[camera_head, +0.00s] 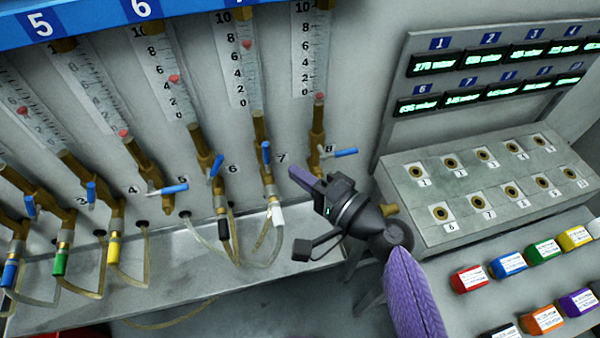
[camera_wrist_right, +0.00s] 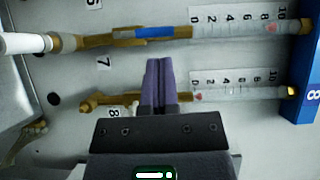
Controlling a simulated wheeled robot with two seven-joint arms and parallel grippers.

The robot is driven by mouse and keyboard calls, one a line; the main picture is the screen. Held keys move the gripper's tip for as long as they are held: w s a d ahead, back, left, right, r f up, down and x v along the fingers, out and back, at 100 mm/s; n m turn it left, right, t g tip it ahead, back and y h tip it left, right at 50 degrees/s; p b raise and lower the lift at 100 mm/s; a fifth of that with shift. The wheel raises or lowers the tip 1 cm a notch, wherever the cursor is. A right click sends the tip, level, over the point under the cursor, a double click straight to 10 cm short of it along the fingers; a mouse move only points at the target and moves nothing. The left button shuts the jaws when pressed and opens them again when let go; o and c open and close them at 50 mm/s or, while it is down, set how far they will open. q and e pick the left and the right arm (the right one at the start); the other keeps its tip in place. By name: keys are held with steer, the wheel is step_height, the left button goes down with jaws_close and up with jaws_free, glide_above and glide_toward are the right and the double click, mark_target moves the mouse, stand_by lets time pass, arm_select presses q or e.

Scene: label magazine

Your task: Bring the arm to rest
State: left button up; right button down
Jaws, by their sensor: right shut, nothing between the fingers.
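My right gripper (camera_head: 297,174) has purple fingers and comes in from the lower right on a purple arm. It is in front of the flowmeter panel, between valve 7 (camera_head: 266,153) and valve 8 (camera_head: 345,152). In the right wrist view the purple fingers (camera_wrist_right: 158,75) are pressed together with nothing between them. Their tips lie between the two meter lines in that picture; whether they touch anything cannot be told. My left gripper is not in view.
Flowmeter tubes (camera_head: 240,60) with brass fittings line the wall, with hoses hanging below. At right are displays (camera_head: 438,62), a numbered socket block (camera_head: 405,195) and coloured labelled blocks (camera_head: 468,279). A grey ledge (camera_head: 180,270) runs below the valves.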

steer(key=b+v, duration=0.2)
steer(key=v, duration=0.6)
steer(key=s+d+f+g+h+b, duration=0.2)
steer(key=d+f+h, duration=0.15)
steer(key=f, duration=1.05)
steer(key=s+d+f+g+h+b, duration=0.1)
steer(key=s+d+f+h+b, duration=0.3)
steer(key=f, duration=0.9)
steer(key=s+d+f+n+g+h, duration=0.1)
steer(key=s+f+n+g+h, duration=0.1)
steer(key=s+f, duration=0.5)
steer(key=s+d+f+n+g+h+b, duration=0.1)
steer(key=s+d+f+n+g+h, duration=0.1)
steer(key=s+f, duration=0.4)
steer(key=s+d+f+n+g+h, duration=0.2)
steer(key=s+f+n, duration=0.4)
steer(key=s, duration=0.3)
steer(key=shift+s+f+g+h+b, duration=0.3)
steer(key=shift+f+g+h+b, duration=0.1)
steer(key=shift+f+g, duration=0.4)
steer(key=shift+d, duration=0.1)
